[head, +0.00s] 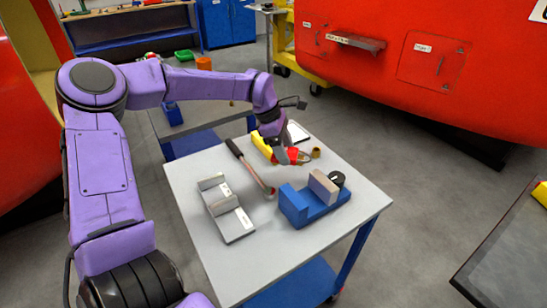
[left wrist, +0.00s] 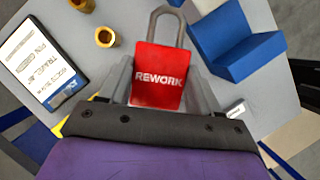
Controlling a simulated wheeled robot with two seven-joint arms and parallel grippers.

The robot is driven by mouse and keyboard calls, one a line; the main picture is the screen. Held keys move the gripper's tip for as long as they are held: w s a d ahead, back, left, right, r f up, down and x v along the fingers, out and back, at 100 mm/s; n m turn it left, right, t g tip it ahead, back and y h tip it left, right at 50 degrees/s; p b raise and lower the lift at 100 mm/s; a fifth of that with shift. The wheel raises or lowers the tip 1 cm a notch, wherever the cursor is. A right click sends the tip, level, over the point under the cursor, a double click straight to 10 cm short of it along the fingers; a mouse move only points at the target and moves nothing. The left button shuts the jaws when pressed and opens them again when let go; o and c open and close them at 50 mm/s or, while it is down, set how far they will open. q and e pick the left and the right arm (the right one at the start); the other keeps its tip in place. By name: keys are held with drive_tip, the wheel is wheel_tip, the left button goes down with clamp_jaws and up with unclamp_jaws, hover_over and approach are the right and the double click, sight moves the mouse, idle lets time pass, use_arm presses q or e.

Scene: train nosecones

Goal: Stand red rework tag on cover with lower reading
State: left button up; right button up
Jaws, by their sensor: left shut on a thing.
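The red rework tag (left wrist: 158,78) with white "REWORK" lettering and a grey loop shows in the left wrist view, between the fingers of my left gripper (left wrist: 160,62). The gripper is shut on it. In the head view the tag (head: 292,155) is a small red patch at my left gripper (head: 284,152), over the far part of the table. I cannot pick out the covers for certain. A dark-framed tablet (left wrist: 42,65) carries printed lines; I cannot read them surely. My right gripper is not in view.
The grey table (head: 270,243) holds a blue block (head: 293,206) with a beige piece (head: 323,187), a pale stepped holder (head: 228,212), a dark-handled hammer (head: 250,168), a yellow tool (head: 262,147) and brass rings (left wrist: 105,37). The table's front is clear.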

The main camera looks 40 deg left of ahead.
sight(288, 180)
use_arm(q)
wheel_tip(288, 180, down, 9)
drive_tip(key=shift+r+p, duration=0.15)
drive_tip(key=shift+p, duration=0.5)
drive_tip(key=shift+f, duration=0.2)
drive_tip(key=o, duration=1)
drive_tip(key=shift+r, duration=0.1)
drive_tip(key=shift+o, duration=0.2)
